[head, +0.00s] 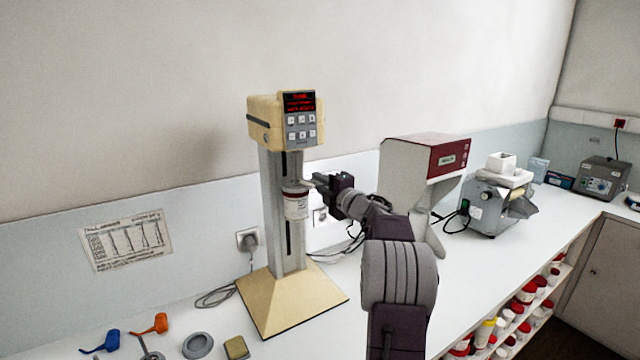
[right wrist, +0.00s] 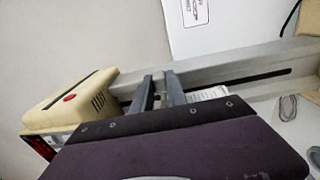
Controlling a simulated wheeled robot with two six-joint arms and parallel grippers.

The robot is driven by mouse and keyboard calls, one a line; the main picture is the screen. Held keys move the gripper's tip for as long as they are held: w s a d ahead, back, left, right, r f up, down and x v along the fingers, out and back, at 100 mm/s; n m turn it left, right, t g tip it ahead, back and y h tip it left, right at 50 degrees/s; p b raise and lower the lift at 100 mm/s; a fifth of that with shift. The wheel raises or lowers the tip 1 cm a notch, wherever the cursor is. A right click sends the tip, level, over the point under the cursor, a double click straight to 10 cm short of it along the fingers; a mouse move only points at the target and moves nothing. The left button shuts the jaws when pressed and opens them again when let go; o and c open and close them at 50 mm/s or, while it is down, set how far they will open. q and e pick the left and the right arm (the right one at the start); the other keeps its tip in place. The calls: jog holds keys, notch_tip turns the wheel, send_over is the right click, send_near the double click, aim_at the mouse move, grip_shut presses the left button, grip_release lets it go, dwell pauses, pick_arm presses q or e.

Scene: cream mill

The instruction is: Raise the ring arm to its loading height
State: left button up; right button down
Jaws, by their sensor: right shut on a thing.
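The mill is a cream and grey stand with a cream head (head: 268,122) and a red display, a grey slotted column (head: 279,238) and a cream base (head: 290,297). The ring arm (head: 297,188) is about halfway up the column's front, with a white labelled jar (head: 296,205) at it. My right gripper (head: 316,183) reaches in from the right and is shut on the ring arm beside the jar. In the right wrist view the fingers (right wrist: 160,88) are close together in front of the column, and the jar (right wrist: 207,94) shows partly behind them. The grip itself is mostly hidden. My left gripper is not in view.
A white and red machine (head: 430,158) and a grey machine (head: 495,203) stand to the right on the white bench. Blue (head: 102,341) and orange (head: 152,325) tools and a grey dish (head: 198,345) lie at the front left. A cable (head: 216,297) lies left of the base.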

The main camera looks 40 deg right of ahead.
notch_tip(320, 180, up, 4)
jog(key=p, duration=0.2)
jog(key=shift+p, duration=0.3)
jog(key=c, duration=1.3)
grip_release()
jog(key=shift+f, duration=0.15)
jog(key=s+b, duration=0.1)
jog(key=s, duration=0.2)
jog(key=s+b, duration=0.1)
jog(key=s, duration=0.2)
jog(key=s+a+b, duration=0.1)
jog(key=s, duration=0.2)
